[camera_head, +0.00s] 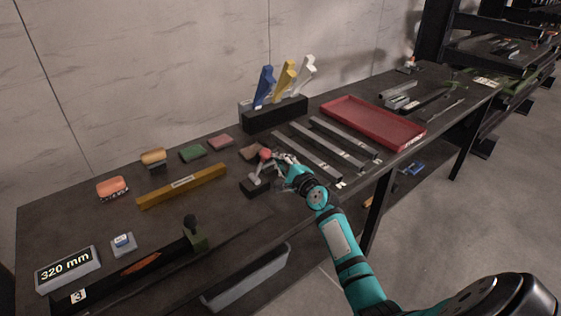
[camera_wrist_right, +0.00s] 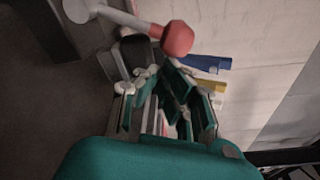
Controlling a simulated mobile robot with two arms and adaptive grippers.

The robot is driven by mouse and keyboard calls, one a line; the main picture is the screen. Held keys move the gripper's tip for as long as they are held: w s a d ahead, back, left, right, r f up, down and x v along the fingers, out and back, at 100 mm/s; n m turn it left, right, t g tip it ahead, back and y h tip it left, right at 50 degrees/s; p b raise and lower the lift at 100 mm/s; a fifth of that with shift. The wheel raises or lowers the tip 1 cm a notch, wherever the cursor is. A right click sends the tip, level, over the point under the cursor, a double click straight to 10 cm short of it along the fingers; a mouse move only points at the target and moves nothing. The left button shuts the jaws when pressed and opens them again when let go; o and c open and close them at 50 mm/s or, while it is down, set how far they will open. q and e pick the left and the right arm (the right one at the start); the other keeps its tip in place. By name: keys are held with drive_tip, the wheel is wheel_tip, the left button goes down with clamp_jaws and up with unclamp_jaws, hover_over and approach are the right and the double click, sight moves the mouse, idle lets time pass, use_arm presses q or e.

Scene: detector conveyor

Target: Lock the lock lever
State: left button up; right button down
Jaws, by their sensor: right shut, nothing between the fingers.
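The lock lever has a red knob (camera_head: 265,154) on a grey arm above a small dark base (camera_head: 257,187) on the table. In the right wrist view its red knob (camera_wrist_right: 177,39) and pale rod (camera_wrist_right: 124,18) show beyond the fingers. My right gripper (camera_head: 277,160) is shut and empty, close beside the knob on its right. In the right wrist view the fingers (camera_wrist_right: 160,85) lie just below the knob, and I cannot tell whether they touch it. My left gripper is not in view.
A black block (camera_head: 275,115) with blue, yellow and white handles stands behind the lever. Metal bars (camera_head: 308,157) and a red tray (camera_head: 375,122) lie to the right. A yellow bar (camera_head: 182,187) lies to the left, and a green-ended tool (camera_head: 195,236) is nearer the front.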

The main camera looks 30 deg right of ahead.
sight(264, 153)
drive_tip(key=shift+a+r, duration=0.1)
drive_tip(key=a+r+n, duration=0.1)
drive_tip(key=n, duration=0.1)
drive_tip(key=a+r+n+p, duration=0.1)
drive_tip(key=n, duration=0.1)
drive_tip(key=a+r+n+t, duration=0.1)
drive_tip(key=a+n, duration=0.1)
drive_tip(key=shift+s, duration=0.15)
drive_tip(key=shift+s+a+r+n+t+p, duration=0.1)
drive_tip(key=shift+a+n+t+p, duration=0.15)
drive_tip(key=shift+a+n, duration=1.1)
drive_tip(key=shift+s+a+n+t+p, duration=0.1)
drive_tip(key=shift+a+n+t+p, duration=0.1)
drive_tip(key=shift+a+n, duration=1.15)
drive_tip(key=shift+d+n, duration=0.4)
